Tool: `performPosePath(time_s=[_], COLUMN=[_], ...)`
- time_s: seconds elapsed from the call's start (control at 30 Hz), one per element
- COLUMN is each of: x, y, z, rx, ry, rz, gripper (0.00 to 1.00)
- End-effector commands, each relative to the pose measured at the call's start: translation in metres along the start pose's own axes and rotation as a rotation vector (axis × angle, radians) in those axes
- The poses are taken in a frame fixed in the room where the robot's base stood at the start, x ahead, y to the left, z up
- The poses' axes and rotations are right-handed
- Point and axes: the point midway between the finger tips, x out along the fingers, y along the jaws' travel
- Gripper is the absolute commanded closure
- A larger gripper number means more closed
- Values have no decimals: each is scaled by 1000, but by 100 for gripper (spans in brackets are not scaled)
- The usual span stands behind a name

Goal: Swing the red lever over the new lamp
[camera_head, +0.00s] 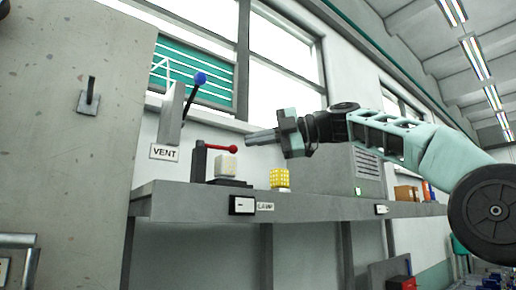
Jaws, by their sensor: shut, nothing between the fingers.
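The red lever (216,147) has a dark upright post with a red side at its left. Its red arm reaches nearly level to the right and ends in a red ball. A pale, whitish lamp block (226,166) sits on a black base just below the ball; I cannot tell whether they touch. A yellow lit-looking cube (280,179) with a grid pattern stands on the shelf to the right. Which one is the new lamp is not marked. My gripper (252,138) is shut and empty, pointing left, a little right of and above the red ball.
A grey shelf (330,208) carries these things, with a LAMP label (265,206) on its front. A blue-knobbed lever (193,92) rises above a VENT sign (164,152) at the left. A grey box (355,172) stands behind, right of the yellow cube.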

Motion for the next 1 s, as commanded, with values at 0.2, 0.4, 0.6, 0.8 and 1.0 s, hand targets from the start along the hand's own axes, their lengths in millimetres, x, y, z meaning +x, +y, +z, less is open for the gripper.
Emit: performPosePath(time_s=[0.2, 0.4, 0.6, 0.8, 1.0], x=[-24, -59, -88, -98, -99], y=[-1, 0, 1, 2, 2], z=[-4, -2, 0, 0, 0], rx=[0, 0, 0, 1, 1], ry=[-2, -3, -2, 0, 1], rz=[2, 3, 2, 0, 0], gripper=[100, 100, 100, 100, 100])
